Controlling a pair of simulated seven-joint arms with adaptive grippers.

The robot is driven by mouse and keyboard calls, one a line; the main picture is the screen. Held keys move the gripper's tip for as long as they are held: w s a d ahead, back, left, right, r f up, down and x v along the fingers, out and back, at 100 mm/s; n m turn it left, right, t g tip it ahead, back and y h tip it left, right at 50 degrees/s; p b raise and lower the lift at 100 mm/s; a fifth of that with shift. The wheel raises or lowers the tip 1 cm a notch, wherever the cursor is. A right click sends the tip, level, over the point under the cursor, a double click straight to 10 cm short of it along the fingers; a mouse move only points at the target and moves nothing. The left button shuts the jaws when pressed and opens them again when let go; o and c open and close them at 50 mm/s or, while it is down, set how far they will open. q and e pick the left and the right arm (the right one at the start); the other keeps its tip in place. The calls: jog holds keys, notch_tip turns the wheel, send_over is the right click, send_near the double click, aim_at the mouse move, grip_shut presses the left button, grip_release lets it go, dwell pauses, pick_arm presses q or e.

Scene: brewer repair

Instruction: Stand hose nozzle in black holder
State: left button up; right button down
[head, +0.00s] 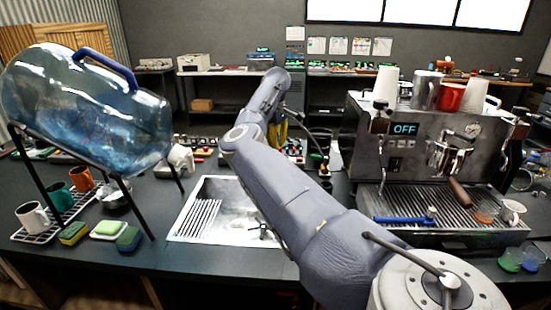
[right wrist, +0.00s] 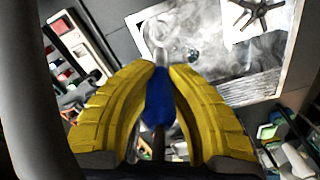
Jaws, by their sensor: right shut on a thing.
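My right gripper (head: 279,138) has yellow fingers and hangs down behind the sink, partly hidden by my own right arm in the head view. In the right wrist view, its fingers (right wrist: 162,75) are closed around the blue body of the hose nozzle (right wrist: 157,108), with a grey metal tip beyond it. The nozzle is hidden in the head view. I cannot clearly make out the black holder in either view. My left gripper is not in view.
An espresso machine (head: 405,150) with cups on top stands at right. A large blue water bottle (head: 75,110) on a black stand is at left, near mugs and sponges.

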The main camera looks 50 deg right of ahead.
jog(key=shift+r, duration=4.85)
